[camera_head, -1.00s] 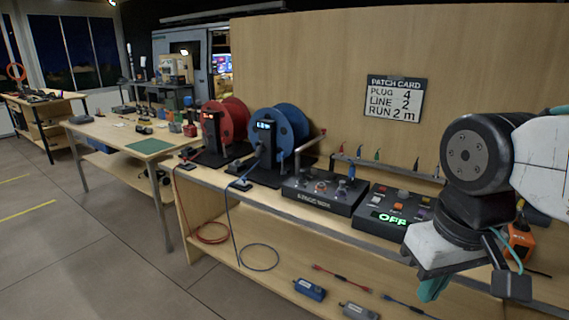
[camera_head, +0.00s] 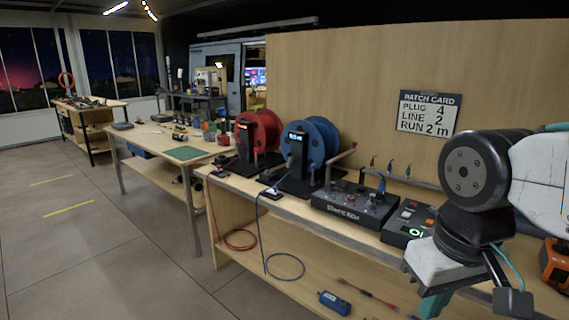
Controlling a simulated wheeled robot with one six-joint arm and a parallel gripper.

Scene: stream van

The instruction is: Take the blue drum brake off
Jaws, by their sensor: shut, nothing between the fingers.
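The blue drum (camera_head: 322,140) stands upright on the workbench, behind a black post with a lit display (camera_head: 297,150). A blue cable hangs from the drum's front over the bench edge. My gripper (camera_head: 433,304) is at the lower right, in front of the bench and well to the right of the drum. Only part of its teal fingers shows. It is shut and holds nothing.
A red drum (camera_head: 262,132) stands left of the blue one. The stage box (camera_head: 354,203) and a control box (camera_head: 409,222) sit to the right. A patch card (camera_head: 427,113) hangs on the wooden panel. A table with a green mat (camera_head: 186,153) stands left. The floor at left is clear.

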